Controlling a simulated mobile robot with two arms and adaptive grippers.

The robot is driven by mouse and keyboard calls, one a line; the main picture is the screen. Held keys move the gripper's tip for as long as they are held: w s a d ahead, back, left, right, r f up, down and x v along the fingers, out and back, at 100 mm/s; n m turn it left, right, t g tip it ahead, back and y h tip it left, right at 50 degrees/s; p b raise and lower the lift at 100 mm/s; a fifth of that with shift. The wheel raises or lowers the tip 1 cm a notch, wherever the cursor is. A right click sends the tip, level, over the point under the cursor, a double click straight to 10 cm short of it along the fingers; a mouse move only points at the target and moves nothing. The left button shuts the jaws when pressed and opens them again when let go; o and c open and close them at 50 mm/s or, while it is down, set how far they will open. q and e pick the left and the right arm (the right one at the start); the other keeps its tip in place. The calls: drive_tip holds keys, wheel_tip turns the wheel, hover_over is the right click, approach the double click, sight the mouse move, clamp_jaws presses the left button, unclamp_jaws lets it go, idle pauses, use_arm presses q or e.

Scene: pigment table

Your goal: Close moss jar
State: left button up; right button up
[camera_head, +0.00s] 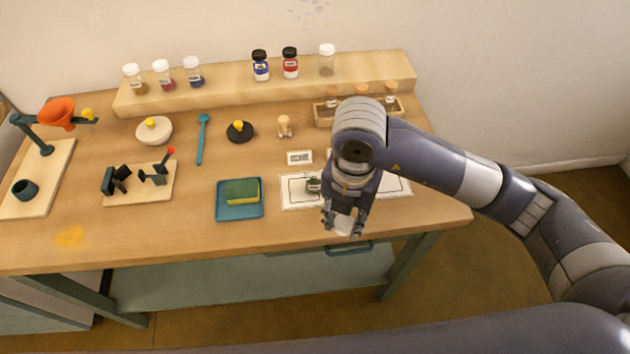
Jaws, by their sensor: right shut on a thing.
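A small clear jar with dark green contents, likely the moss jar (313,186), stands upright on the left part of a white outlined mat (291,200). No lid shows on it, though my right gripper partly crowds it in the picture. My right gripper (343,224) points down near the table's front edge, to the right of and nearer than the jar. It is shut on a white, rounded thing, apparently a lid (344,224), apart from the jar. My left gripper is not in view.
A blue tray (222,213) with a green and yellow sponge (242,191) lies left of the mat. A white label card (299,157) lies behind it. A wooden rack (322,115) with corked jars stands behind my right arm. Lidded jars line the back shelf (220,92).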

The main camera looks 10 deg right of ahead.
drive_tip(key=n, duration=0.2)
drive_tip(key=d+n, duration=0.1)
drive_tip(key=n, duration=0.1)
drive_tip(key=r+n, duration=0.1)
drive_tip(key=shift+d+n, duration=0.3)
drive_tip(key=shift+n, duration=0.1)
drive_tip(key=d+r+n, duration=0.3)
drive_tip(key=d+n, duration=0.1)
drive_tip(key=n, duration=1.4)
drive_tip(key=s+d+r+n, duration=0.1)
drive_tip(key=d+n, duration=0.3)
drive_tip(key=n, duration=1.3)
drive_tip(key=shift+d+r+n, duration=0.25)
drive_tip(key=shift+r+n, duration=0.15)
drive_tip(key=shift+r, duration=0.5)
